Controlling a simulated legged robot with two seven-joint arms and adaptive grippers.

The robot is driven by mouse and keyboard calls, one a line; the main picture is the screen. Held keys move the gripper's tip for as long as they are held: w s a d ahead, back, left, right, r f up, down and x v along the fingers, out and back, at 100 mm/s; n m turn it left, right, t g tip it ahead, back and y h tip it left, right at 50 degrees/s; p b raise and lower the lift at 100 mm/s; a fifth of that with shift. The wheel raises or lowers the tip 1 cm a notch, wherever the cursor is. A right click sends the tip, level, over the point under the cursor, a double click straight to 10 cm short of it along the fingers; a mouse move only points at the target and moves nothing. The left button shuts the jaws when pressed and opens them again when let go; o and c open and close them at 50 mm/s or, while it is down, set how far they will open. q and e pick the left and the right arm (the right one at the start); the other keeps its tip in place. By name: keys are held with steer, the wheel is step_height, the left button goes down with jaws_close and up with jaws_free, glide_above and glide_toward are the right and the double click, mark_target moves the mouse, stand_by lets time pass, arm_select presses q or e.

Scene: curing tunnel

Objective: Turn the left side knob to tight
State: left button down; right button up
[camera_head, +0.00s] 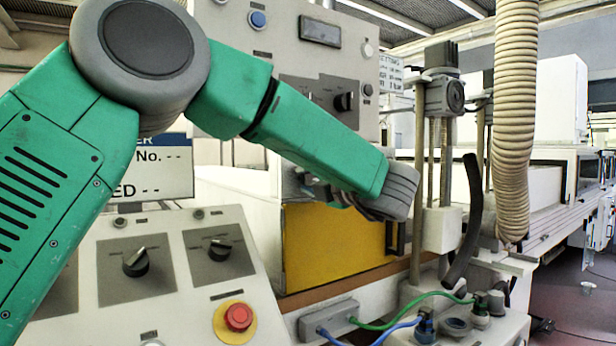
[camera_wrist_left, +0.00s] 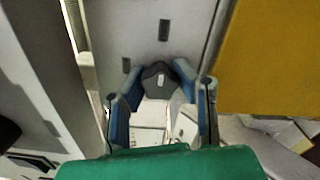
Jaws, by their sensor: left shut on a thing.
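The left side knob (camera_wrist_left: 158,79) is dark with a pale pointer mark, on a grey panel in the left wrist view. My left gripper (camera_wrist_left: 160,88) has its two blue-grey fingers on either side of the knob, shut on it. In the head view my green left arm reaches in from the left, and the left gripper (camera_head: 325,188) is mostly hidden behind its forearm. The knob is hidden there. I cannot read which setting the knob points to. My right gripper is in neither view.
A front console holds black knobs (camera_head: 136,262) and a red button (camera_head: 238,317). A yellow panel (camera_head: 335,245) stands just beside the gripper. A ribbed hose (camera_head: 515,120) hangs at the right. Green and blue cables lie at the lower right.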

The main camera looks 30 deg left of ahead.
arm_select(q)
steer(key=shift+d+f, duration=0.1)
steer(key=shift+f, duration=0.35)
steer(key=c, duration=1.2)
jaws_free()
steer(key=shift+w+r, duration=0.1)
steer(key=shift+r, duration=0.1)
steer(key=shift+d+r, duration=0.1)
steer(key=shift+d, duration=0.25)
steer(key=v, duration=1.1)
steer(key=shift+d, duration=0.3)
